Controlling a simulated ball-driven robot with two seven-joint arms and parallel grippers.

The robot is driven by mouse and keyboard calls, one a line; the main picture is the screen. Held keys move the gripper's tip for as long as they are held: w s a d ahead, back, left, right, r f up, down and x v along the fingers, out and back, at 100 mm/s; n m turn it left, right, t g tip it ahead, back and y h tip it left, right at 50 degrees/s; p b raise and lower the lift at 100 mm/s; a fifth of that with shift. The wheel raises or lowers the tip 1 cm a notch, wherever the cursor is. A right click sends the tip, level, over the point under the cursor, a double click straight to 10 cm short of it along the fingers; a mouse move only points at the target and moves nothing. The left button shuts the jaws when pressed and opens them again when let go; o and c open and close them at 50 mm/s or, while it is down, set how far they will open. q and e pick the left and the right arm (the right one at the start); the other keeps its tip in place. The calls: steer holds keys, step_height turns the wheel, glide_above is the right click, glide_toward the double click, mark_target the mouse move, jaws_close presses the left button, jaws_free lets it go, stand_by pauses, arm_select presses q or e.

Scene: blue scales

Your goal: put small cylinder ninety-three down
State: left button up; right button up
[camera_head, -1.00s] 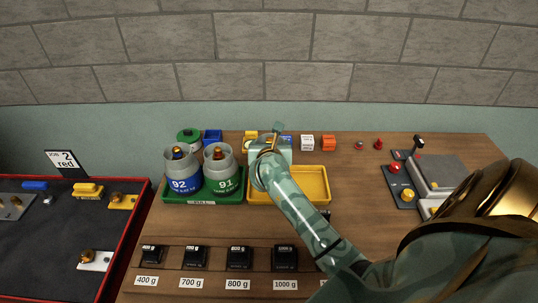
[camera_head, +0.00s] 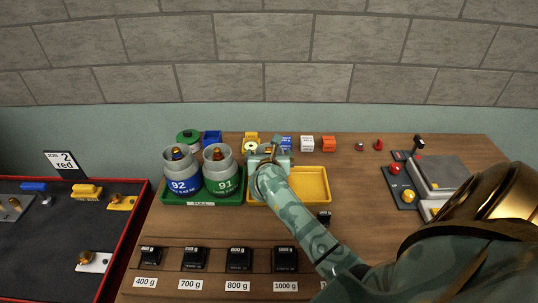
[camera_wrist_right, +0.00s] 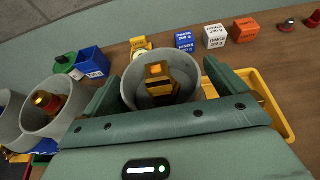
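My right gripper (camera_head: 268,153) is over the left part of the yellow tray (camera_head: 312,201) in the head view. In the right wrist view, its two green fingers (camera_wrist_right: 163,88) stand on either side of a small grey cylinder (camera_wrist_right: 133,88) with a brass valve, closed on it. The cylinder's number is hidden, and the arm covers most of it in the head view. I cannot tell whether its base touches the tray. Cylinders 92 (camera_head: 183,186) and 91 (camera_head: 222,187) stand upright on the green tray (camera_head: 201,204) at left. My left gripper is not in view.
Blue, white and orange blocks (camera_head: 307,144) line the table's back edge beside a yellow item (camera_head: 251,142). Black weights (camera_head: 239,259) stand along the front. A scale (camera_head: 437,174) is at right. Cylinder 91 is close left of my gripper.

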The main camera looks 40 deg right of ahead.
steer(key=shift+r, duration=0.15)
steer(key=p+v, duration=0.1)
steer(key=v, duration=1.1)
